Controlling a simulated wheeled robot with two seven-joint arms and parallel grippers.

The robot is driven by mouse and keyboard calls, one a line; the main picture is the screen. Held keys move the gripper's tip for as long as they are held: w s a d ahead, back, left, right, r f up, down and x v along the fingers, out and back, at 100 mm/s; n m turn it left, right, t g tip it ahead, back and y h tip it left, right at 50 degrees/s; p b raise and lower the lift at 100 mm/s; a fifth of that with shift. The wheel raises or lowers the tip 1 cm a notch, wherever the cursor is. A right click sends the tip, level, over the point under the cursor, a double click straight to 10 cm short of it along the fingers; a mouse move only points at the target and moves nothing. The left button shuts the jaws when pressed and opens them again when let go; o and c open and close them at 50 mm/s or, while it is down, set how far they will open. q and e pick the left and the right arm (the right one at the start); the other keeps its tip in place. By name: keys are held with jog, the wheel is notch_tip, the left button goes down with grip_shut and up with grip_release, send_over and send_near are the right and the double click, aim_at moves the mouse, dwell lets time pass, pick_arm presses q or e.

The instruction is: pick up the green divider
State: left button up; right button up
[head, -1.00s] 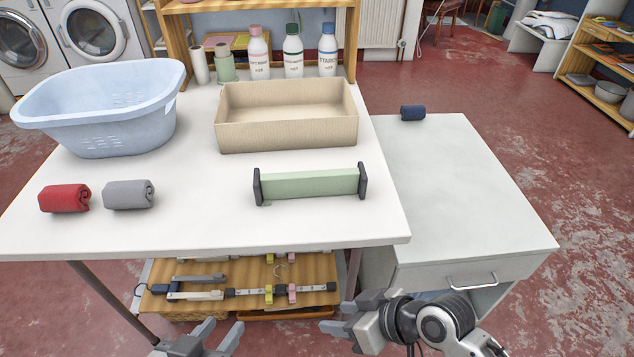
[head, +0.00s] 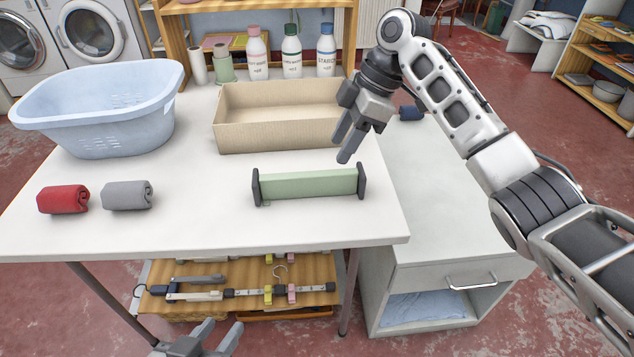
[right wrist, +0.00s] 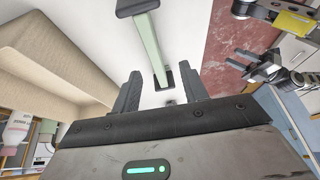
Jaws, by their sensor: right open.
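The green divider (head: 310,184) is a pale green bar with dark end plates, standing on the white table in front of the beige box. It also shows in the right wrist view (right wrist: 148,48), running up from between the fingers. My right gripper (head: 345,148) is open and empty, above the table by the divider's right end; it also shows in the right wrist view (right wrist: 160,92). Its fingers point down and do not appear to touch the divider. My left gripper (head: 213,338) is open and empty at the bottom edge, below the table's front.
The beige box (head: 265,136) stands behind the divider. A blue basket (head: 105,125) is at the left, with red (head: 63,199) and grey (head: 127,195) rolls in front. Several bottles (head: 292,55) stand at the back. A navy roll (head: 410,112) lies on the lower cabinet (head: 440,215).

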aim_at(318, 173)
jog(key=shift+w+a+r, duration=0.1)
jog(key=shift+w+a, duration=0.25)
jog(key=shift+w, duration=0.05)
jog(key=shift+t, duration=0.3)
jog(key=x, duration=1.1)
jog(key=shift+a+f, duration=0.1)
jog(key=shift+f, duration=0.2)
jog(key=shift+c, duration=0.3)
grip_shut()
